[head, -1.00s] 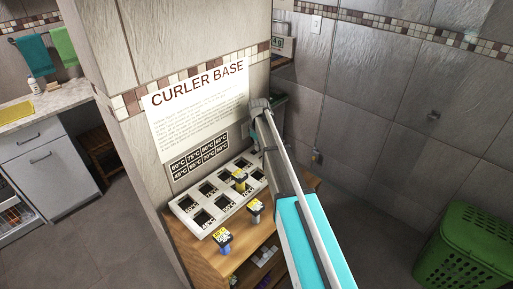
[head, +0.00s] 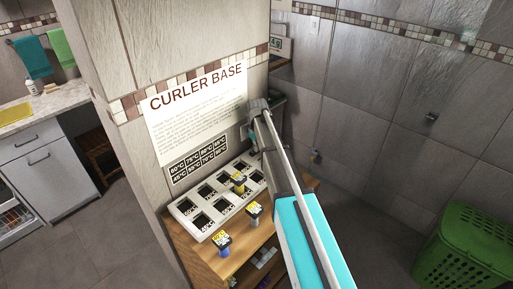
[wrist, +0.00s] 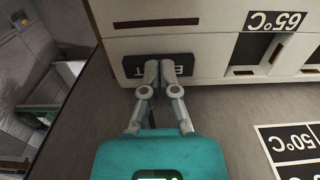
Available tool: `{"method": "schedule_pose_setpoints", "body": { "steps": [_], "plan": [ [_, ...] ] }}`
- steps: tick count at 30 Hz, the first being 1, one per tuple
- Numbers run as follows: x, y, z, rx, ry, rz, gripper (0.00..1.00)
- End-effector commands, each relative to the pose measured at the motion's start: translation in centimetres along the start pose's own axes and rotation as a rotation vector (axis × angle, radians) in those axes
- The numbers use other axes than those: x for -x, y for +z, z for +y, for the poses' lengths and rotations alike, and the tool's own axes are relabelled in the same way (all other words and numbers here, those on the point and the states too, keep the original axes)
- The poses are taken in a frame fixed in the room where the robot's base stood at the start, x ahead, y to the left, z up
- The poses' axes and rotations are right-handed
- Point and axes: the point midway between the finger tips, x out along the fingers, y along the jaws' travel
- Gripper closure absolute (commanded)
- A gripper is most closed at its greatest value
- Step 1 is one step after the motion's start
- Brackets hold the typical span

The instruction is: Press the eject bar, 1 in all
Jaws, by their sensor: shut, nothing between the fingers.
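The white curler base (head: 209,207), with two rows of dark slots, sits on a wooden shelf unit against the tiled wall. In the wrist view the base (wrist: 210,22) fills the top, and the black eject bar (wrist: 186,67) shows on it with part of its white lettering. My gripper (wrist: 158,66) is shut and empty, its fingertips over the middle of the bar and covering the middle letters. I cannot tell whether the tips touch the bar. In the head view my arm hides the gripper and the bar.
A curler with a yellow top (head: 238,181) stands in a slot of the base. Two more, a blue one (head: 223,243) and another (head: 254,213), stand on the wooden top (head: 236,255) in front. A CURLER BASE sign (head: 200,115) hangs behind. A green basket (head: 465,250) stands at right.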

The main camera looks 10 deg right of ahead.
Motion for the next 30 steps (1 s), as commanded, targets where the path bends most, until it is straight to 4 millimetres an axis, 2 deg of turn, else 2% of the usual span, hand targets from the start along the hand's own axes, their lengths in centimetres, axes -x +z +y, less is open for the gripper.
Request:
{"method": "schedule_pose_setpoints", "body": {
  "steps": [3, 30],
  "plan": [
    [1.5, 0.0, 0.0, 0.0, 0.002, 0.003, 1.0],
    [9.2, -0.1, 0.0, 0.001, 0.005, 0.008, 1.0]
  ]
}}
